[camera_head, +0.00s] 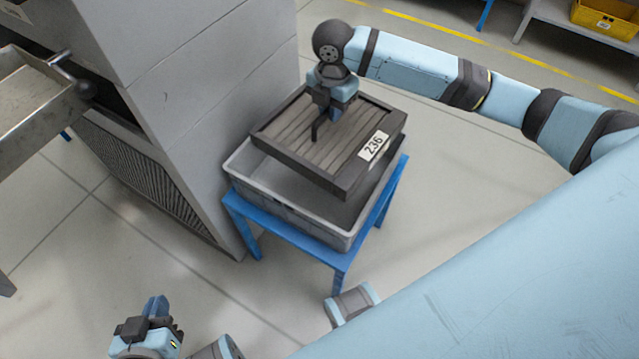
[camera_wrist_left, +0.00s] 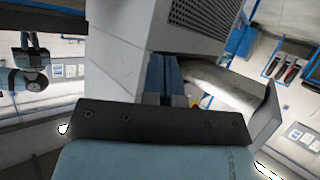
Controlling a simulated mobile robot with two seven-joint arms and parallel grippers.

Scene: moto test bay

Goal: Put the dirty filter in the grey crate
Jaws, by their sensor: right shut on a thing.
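The dirty filter (camera_head: 305,135) is a flat panel with a dark frame, brownish pleats and a white label reading 236. In the head view my right gripper (camera_head: 326,112) is shut on it from above. The filter is over the grey crate (camera_head: 285,212), covering much of its opening. The crate's near inside shows below the filter; whether the filter touches the far rim cannot be told. My left gripper (camera_head: 157,307) is low at the bottom left, away from both. Its blue fingers are together and empty in the left wrist view (camera_wrist_left: 164,72).
The crate stands on a blue stand (camera_head: 290,232) beside a tall grey cabinet (camera_head: 215,60). An open metal tray (camera_head: 35,100) juts out at the left. A yellow bin (camera_head: 605,18) sits on a shelf at the far right. The floor in front of the stand is clear.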

